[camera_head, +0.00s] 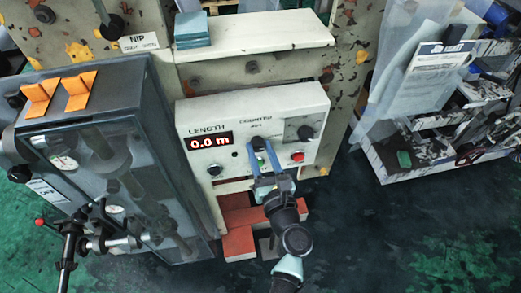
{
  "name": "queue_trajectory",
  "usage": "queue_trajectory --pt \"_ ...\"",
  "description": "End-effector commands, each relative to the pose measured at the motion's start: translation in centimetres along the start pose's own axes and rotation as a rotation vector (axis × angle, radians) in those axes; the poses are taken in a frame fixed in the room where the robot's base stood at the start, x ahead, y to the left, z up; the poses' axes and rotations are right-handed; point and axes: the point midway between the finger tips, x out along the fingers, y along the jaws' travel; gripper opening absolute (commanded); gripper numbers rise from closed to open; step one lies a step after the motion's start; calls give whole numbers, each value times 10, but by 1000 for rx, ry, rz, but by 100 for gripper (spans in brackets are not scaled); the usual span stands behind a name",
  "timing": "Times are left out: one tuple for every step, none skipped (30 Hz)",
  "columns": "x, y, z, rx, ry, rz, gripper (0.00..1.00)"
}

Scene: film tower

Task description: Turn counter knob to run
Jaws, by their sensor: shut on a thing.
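The counter panel (185,125) is a cream box with a red display (211,142) reading 0.0 m beside the label LENGTH. The counter knob (258,144) is small and dark and sits under the printed label in the panel's middle. My gripper (259,148) comes from below, its blue fingers on either side of the knob and shut on it. The knob is partly hidden by the fingers, and I cannot tell which way it points.
A red button (297,157) and a dark square control (305,132) sit to the right on the panel. A glazed cabinet (125,175) with orange switches stands at the left. A cluttered white shelf (385,175) stands at the right. The green floor is open at the lower right.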

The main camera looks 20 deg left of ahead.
Motion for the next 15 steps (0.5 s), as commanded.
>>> queue_trajectory --pt "0 0 0 -9 1 1 0" --pt "0 0 0 -17 1 1 0" --pt "0 0 0 -29 2 0 0" --pt "0 0 0 -41 3 0 0" --pt "0 0 0 -54 4 0 0" --pt "0 0 0 -74 5 0 0" --pt "0 0 0 -90 7 0 0" --pt "0 0 -1 -110 9 -1 0" --pt "0 0 -1 -137 11 -1 0" --pt "0 0 -1 -159 12 -1 0" --pt "0 0 0 -184 14 -2 0" --pt "0 0 0 -218 16 -2 0" --pt "0 0 0 -243 18 -3 0" --pt "0 -1 -1 -271 21 -3 0" --pt "0 -1 0 -307 24 -4 0"
